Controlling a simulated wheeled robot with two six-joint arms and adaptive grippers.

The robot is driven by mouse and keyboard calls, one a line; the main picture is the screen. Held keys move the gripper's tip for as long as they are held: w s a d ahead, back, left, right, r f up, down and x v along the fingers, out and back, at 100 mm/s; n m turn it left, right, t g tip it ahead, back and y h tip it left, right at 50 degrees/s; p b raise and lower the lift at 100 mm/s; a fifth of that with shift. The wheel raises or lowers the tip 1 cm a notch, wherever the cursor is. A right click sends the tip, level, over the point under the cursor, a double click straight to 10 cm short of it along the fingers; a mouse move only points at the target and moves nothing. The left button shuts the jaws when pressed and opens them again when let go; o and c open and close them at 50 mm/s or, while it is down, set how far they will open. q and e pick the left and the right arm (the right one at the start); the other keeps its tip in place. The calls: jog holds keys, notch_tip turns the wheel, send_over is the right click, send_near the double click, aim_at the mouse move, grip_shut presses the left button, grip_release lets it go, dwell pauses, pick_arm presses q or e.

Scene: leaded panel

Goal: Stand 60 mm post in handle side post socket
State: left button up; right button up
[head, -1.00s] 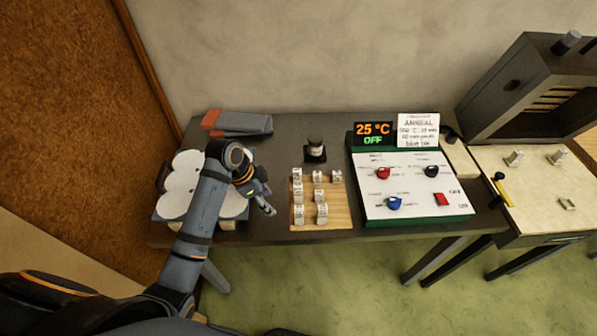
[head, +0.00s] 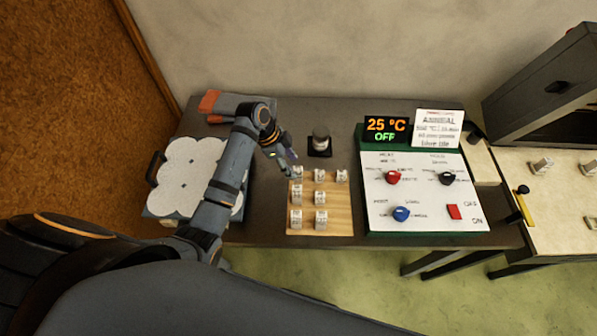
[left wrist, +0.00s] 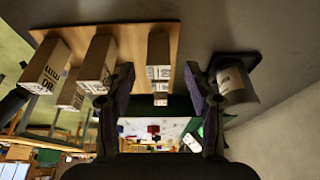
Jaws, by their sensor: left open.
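Several pale, labelled posts (head: 320,198) stand in rows on a wooden board (head: 338,222); the labels are too small to read, so I cannot tell which is 60 mm. My left gripper (head: 284,158) is open and empty, at the back-left post (head: 296,172). A white, lobed slab (head: 190,178) lies on a dark-handled base (head: 153,168) at the left. No post socket can be made out. My right gripper is not in view.
A control panel (head: 425,190) stands to the right. A grey, red-ended object (head: 209,103) lies at the back left.

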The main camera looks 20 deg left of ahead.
aim_at(296, 170)
pick_arm(q)
jog(key=shift+d+f+p, duration=0.45)
jog(key=shift+f+p, duration=0.05)
jog(key=shift+p, duration=0.15)
jog(key=x, duration=0.2)
jog(key=shift+d+f+p, duration=0.2)
jog(key=shift+f+p, duration=0.15)
jog(key=shift+w+d+f, duration=0.15)
jog(key=shift+f, duration=0.3)
jog(key=c, duration=0.8)
grip_shut()
pick_arm(e)
jog(key=shift+w+d+r, duration=0.1)
jog(key=shift+w+r, duration=0.7)
jog(key=shift+r, duration=0.25)
